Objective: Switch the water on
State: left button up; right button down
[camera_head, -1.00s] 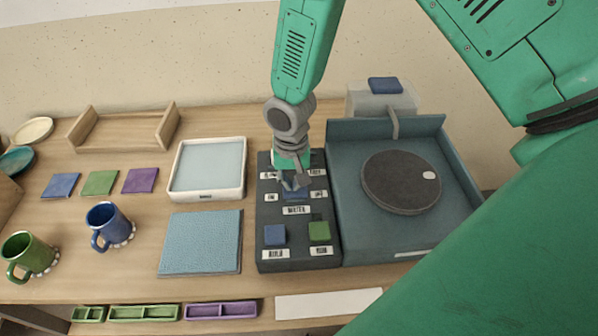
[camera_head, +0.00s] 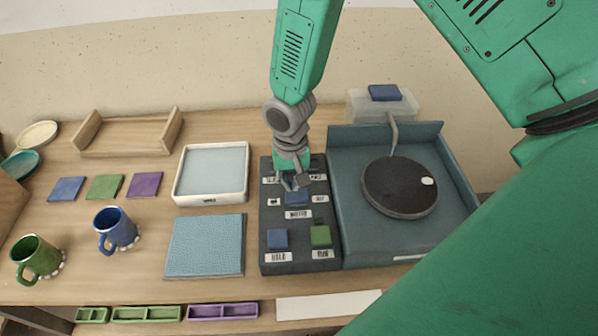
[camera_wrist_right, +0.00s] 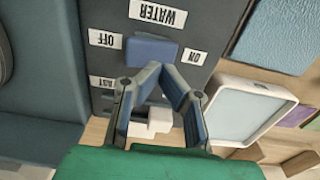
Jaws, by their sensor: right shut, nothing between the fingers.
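The blue water switch (camera_head: 296,198) sits on the dark control panel (camera_head: 268,222), between the ON and OFF labels and above the WATER label. It shows upside down in the right wrist view (camera_wrist_right: 150,51). I cannot tell for sure which way it is tipped. My right gripper (camera_head: 291,184) is shut and empty, just behind the switch and over the panel. In the wrist view its fingertips (camera_wrist_right: 162,72) are close to the switch's edge; contact is unclear. The spout (camera_head: 392,123) stands over the basin, with a thin pale line below it that may be water. My left gripper is out of view.
The basin (camera_head: 345,190) with a dark round wheel (camera_head: 400,188) is right of the panel. A white tray (camera_head: 178,185), textured mat (camera_head: 205,246) and mugs (camera_head: 117,230) lie left.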

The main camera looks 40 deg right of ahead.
aim_at(292, 195)
jog(key=r+p, duration=0.1)
jog(key=a+r, duration=0.1)
jog(key=shift+r+p, duration=0.65)
jog(key=shift+r, duration=0.05)
jog(key=shift+d+r+p, duration=0.15)
jog(key=shift+r+p, duration=0.3)
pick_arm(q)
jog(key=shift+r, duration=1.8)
pick_arm(e)
jog(key=shift+d+f, duration=0.1)
jog(key=shift+d, duration=0.25)
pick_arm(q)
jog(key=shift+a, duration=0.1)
